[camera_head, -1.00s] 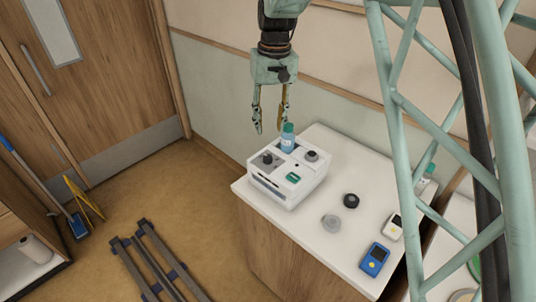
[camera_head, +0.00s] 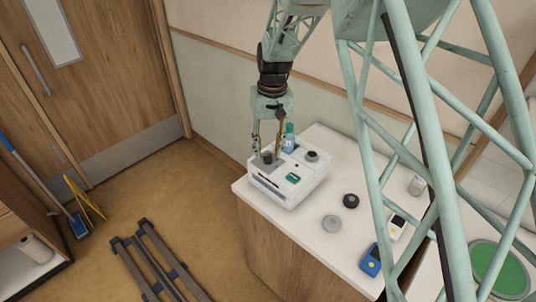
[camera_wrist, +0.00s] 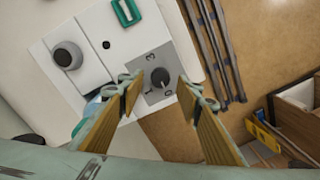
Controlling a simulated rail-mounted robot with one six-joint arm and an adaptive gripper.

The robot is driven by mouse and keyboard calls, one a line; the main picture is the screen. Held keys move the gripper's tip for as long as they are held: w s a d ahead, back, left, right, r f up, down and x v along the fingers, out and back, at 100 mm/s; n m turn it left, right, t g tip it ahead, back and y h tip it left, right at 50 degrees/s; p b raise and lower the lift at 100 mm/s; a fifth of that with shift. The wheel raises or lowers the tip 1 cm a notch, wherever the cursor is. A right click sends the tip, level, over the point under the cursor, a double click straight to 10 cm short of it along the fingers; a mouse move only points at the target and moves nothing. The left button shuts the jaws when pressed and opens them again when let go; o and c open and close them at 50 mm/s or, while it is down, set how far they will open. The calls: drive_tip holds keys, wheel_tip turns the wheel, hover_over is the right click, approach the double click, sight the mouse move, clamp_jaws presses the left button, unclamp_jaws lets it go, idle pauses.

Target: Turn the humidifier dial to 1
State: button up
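The humidifier (camera_head: 287,188) is a white box on the bedside cabinet, with a green-framed display on its front. Its dark dial (camera_wrist: 161,77) sits on a grey plate (camera_wrist: 152,62) printed with numbers, among them 3, 1 and 0. The dial's pointer is too small to read. My gripper (camera_head: 267,153) points down over the dial. In the wrist view my gripper (camera_wrist: 160,86) is open, with one finger on each side of the dial and a gap to it on both sides. In the head view the fingers partly hide the dial.
A second, grey knob (camera_wrist: 67,55) is on the same box. A teal-capped bottle (camera_head: 288,138) stands behind it, close to my fingers. A black cap (camera_head: 350,201), a grey disc (camera_head: 332,225) and a blue device (camera_head: 371,261) lie on the white top (camera_head: 303,223).

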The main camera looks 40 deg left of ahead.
drive_tip(key=shift+f, duration=1.1)
drive_tip(key=shift+c, duration=0.3)
drive_tip(key=c, duration=0.8)
